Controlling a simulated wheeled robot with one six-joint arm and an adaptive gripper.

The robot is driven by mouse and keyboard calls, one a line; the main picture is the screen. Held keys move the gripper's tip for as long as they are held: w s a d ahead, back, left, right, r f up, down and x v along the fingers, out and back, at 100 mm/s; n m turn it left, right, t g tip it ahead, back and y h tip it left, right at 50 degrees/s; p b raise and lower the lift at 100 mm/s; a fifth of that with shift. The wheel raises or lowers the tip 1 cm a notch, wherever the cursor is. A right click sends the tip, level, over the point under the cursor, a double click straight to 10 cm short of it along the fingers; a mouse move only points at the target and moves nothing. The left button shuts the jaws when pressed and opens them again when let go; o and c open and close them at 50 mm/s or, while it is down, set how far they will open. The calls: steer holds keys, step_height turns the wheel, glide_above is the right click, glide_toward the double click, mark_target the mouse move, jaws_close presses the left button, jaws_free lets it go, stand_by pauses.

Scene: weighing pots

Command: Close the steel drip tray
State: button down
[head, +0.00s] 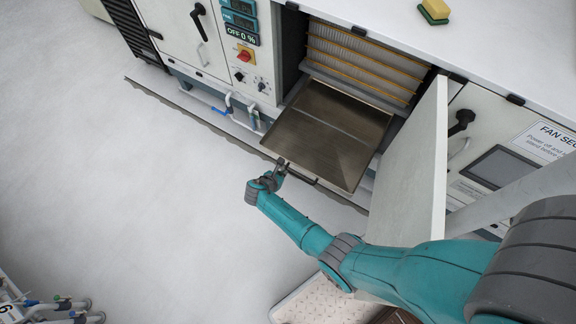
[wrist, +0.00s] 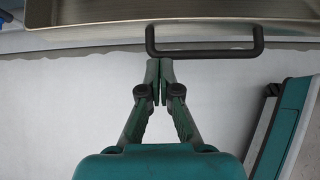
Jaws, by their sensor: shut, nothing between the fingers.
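The steel drip tray (head: 327,130) is slid out of the open cabinet bay, its front end sticking out over the floor. Its front edge also shows across the top of the wrist view (wrist: 90,36). A dark bar handle (wrist: 205,53) is fixed to that front edge. My gripper (head: 281,166) is at the tray's front edge, near the handle. In the wrist view my gripper (wrist: 160,64) is shut and empty, its fingertips just below the handle's bar, left of its middle. I cannot tell whether they touch it.
The white cabinet door (head: 412,165) stands open to the right of the tray, close to my arm. Finned panels (head: 362,60) fill the bay behind the tray. A yellow sponge (head: 434,11) lies on the cabinet top.

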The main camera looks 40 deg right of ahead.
mark_target(291, 164)
steer(key=shift+w+d+f, duration=0.1)
steer(key=shift+w+d, duration=0.15)
steer(key=shift+d, duration=0.4)
steer(key=shift+w+d+f, duration=0.1)
steer(key=shift+w+d, duration=0.2)
steer(key=shift+d, duration=0.4)
steer(key=shift+w+d, duration=0.25)
steer(key=shift+d, duration=0.4)
